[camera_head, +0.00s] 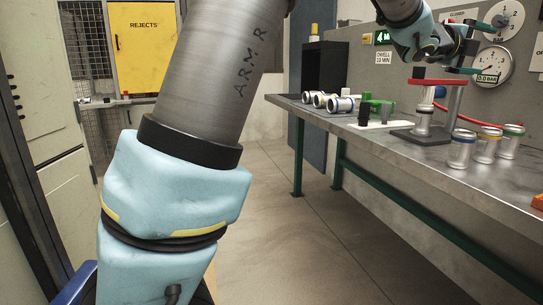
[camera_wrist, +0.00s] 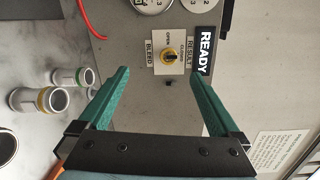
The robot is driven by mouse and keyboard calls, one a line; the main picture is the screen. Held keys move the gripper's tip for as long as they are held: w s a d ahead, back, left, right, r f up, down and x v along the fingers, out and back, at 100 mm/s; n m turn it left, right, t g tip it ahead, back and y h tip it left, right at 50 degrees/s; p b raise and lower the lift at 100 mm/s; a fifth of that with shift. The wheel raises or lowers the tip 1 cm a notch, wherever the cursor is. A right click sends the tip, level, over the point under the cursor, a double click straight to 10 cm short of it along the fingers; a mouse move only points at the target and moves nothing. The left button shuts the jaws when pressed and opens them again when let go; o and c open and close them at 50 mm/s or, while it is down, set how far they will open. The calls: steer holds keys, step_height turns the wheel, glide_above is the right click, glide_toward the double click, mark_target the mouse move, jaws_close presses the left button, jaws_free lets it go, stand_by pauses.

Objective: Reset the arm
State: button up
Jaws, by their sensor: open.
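My gripper (camera_head: 490,50) is at the upper right in the head view, raised above the bench and near the wall gauges. In the wrist view its two green fingers (camera_wrist: 157,76) are spread apart with nothing between them.
The bench (camera_head: 400,148) holds a fixture with a red top bar (camera_head: 445,82) below my gripper. Several banded metal cylinders (camera_head: 485,145) stand right of it; others (camera_head: 343,104) lie farther left. A yellow "REJECTS" cabinet (camera_head: 140,60) is at the back left. Floor beside the bench is clear.

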steer(key=w+a+f+n+t+y, duration=0.2)
steer(key=w+a+f+n+y, duration=0.35)
steer(key=a, duration=0.55)
steer(key=w+a+f+n+t+y, duration=0.2)
steer(key=w+a+f+n, duration=0.55)
steer(key=a, duration=0.25)
steer(key=s+a+f+n+g+y, duration=0.1)
steer(key=s+a+f+n+y, duration=0.15)
steer(key=a+f+n, duration=0.55)
steer(key=s+a+f+n+g+y, duration=0.1)
steer(key=a+f+y, duration=0.35)
steer(key=a, duration=0.85)
steer(key=s+a+f+n+g+y, duration=0.1)
steer(key=s+a+f+n+g, duration=0.2)
steer(key=s+a+f+n, duration=0.45)
steer(key=s+a+f+n+g+y, duration=0.1)
steer(key=s+a+f+n+g, duration=0.25)
steer(key=s+a, duration=0.55)
step_height(320, 180, up, 21)
steer(key=s+d+p, duration=0.2)
steer(key=p, duration=1.8)
steer(key=shift+f+m+p, duration=0.15)
steer(key=shift+m+p, duration=0.15)
steer(key=shift+p, duration=0.1)
